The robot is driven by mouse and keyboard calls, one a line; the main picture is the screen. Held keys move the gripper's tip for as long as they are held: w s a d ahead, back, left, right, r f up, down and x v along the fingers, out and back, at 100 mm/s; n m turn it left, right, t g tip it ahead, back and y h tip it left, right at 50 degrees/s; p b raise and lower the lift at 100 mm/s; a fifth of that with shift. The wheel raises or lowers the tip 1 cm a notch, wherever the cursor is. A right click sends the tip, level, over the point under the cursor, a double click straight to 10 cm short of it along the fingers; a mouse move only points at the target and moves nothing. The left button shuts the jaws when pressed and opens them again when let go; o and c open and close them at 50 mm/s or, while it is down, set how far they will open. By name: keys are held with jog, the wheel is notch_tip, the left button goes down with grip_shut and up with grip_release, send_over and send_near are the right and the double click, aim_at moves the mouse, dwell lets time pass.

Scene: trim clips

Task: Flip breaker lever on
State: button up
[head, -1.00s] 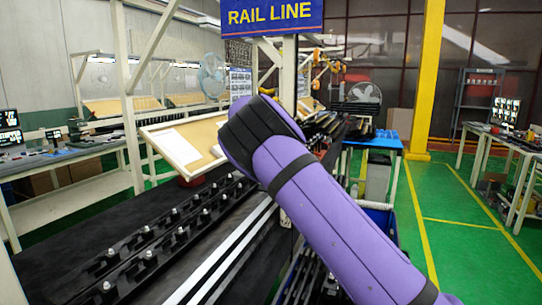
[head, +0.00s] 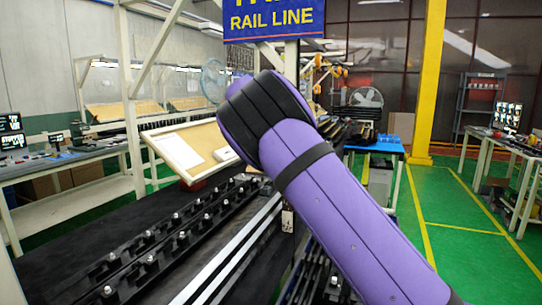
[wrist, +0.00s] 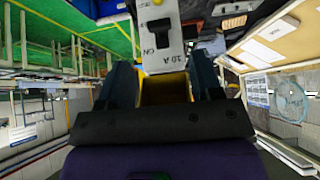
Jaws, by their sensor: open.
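The breaker (wrist: 158,58) shows in the wrist view as a narrow pale body with upside-down markings reading ON and 10 A. Its dark lever (wrist: 160,27) sticks out near the top of the picture, beyond the ON marking; I cannot tell which position it is in. My gripper (wrist: 162,72) is open and empty, its two dark fingers apart on either side of the breaker's near end in the picture. I see no clear contact. In the head view my purple arm hides the gripper; a small pale piece (head: 287,219), perhaps the breaker, shows beside the arm.
Black rails with several clips (head: 150,245) run along the dark bench on the left. A tilted board (head: 188,150) stands behind them. The RAIL LINE sign (head: 274,20) hangs above on a white post. Green floor lies open on the right.

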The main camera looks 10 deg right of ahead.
jog(key=v, duration=0.3)
jog(key=shift+s+a+r, duration=0.1)
jog(key=shift+r, duration=0.1)
jog(key=s+d+f+n+h, duration=0.25)
jog(key=f+n+h, duration=0.2)
jog(key=n, duration=0.55)
jog(key=s+d+f+n+h, duration=0.2)
jog(key=d+f+n+h, duration=0.3)
jog(key=n, duration=0.5)
jog(key=w+a+f+n+t+y, duration=0.1)
jog(key=a+n+t+y, duration=0.2)
jog(key=a+n+t, duration=1)
jog(key=w+d+n+g, duration=0.1)
jog(key=w+d, duration=0.2)
jog(key=w+d+n+g, duration=0.1)
jog(key=w+d+g, duration=0.1)
jog(key=w+d, duration=0.1)
jog(key=w+d+n+g, duration=0.1)
jog(key=w+d, duration=0.2)
jog(key=shift+d+f, duration=0.1)
jog(key=shift+d, duration=0.15)
jog(key=shift+c, duration=0.4)
